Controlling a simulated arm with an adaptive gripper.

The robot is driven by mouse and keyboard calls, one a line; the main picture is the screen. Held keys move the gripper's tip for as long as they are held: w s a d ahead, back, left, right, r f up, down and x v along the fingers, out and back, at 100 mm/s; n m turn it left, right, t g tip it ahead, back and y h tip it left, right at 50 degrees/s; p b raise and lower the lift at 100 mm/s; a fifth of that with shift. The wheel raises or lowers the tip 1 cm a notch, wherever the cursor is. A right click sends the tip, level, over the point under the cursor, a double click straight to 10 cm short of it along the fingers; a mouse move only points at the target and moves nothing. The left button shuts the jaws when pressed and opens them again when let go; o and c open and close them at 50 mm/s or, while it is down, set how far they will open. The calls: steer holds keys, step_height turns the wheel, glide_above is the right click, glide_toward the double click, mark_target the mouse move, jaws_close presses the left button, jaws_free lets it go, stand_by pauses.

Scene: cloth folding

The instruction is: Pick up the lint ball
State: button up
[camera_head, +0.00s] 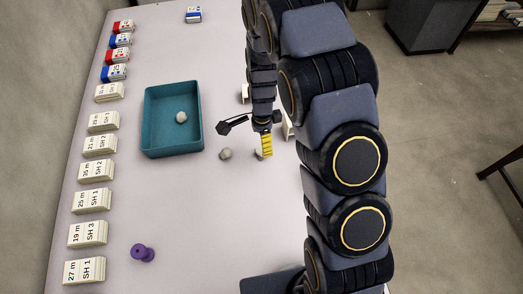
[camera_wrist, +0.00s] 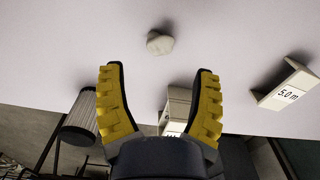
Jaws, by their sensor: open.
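A pale grey lint ball (camera_head: 225,154) lies on the table just right of the teal tray. Another pale lump (camera_head: 259,154) shows at my gripper's fingertip, partly hidden by it. A third pale ball (camera_head: 181,117) lies inside the teal tray (camera_head: 158,146). My gripper (camera_head: 265,153) has yellow ridged fingers and is low over the table. In the wrist view my gripper (camera_wrist: 159,71) is open, with nothing between its fingers. One lint ball (camera_wrist: 160,42) shows there just beyond the fingertips, centred between them. I cannot tell which of the balls it is.
A row of labelled white blocks (camera_head: 92,201) and red and blue boxes (camera_head: 117,56) lines the table's left side. A purple spool (camera_head: 142,252) stands near the front. A white block labelled 5.0 m (camera_wrist: 287,90) stands right of my gripper in the wrist view.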

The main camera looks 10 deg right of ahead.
step_height(320, 180, down, 7)
steer(key=shift+r, duration=0.2)
steer(key=shift+c, duration=0.2)
steer(key=c, duration=0.7)
